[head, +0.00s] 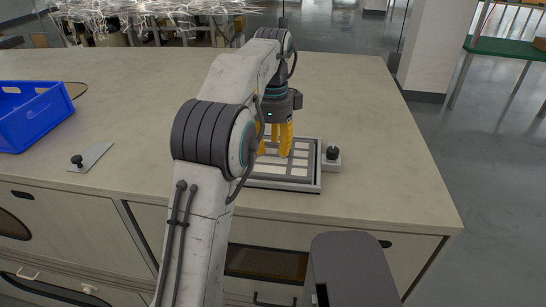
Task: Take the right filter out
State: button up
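A shallow tray-like frame (318,184) with a pale rim lies on the counter, partly behind my arm. Inside it is a pale panel with a dark grid (301,163); its left part is hidden by my arm, and I cannot make out separate filters. My gripper (274,153) points straight down over the panel with its yellow fingers apart. The fingertips are at or just above the panel; I cannot tell whether they touch it. Nothing is visible between the fingers.
A small block with a black knob (332,155) stands against the frame's right side. A blue bin (32,118) and a grey plate with a black knob (91,157) lie at left. The counter (375,120) is clear behind and right of the frame.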

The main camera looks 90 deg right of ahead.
grip_shut()
jog(key=shift+r, duration=0.1)
dwell(0.4)
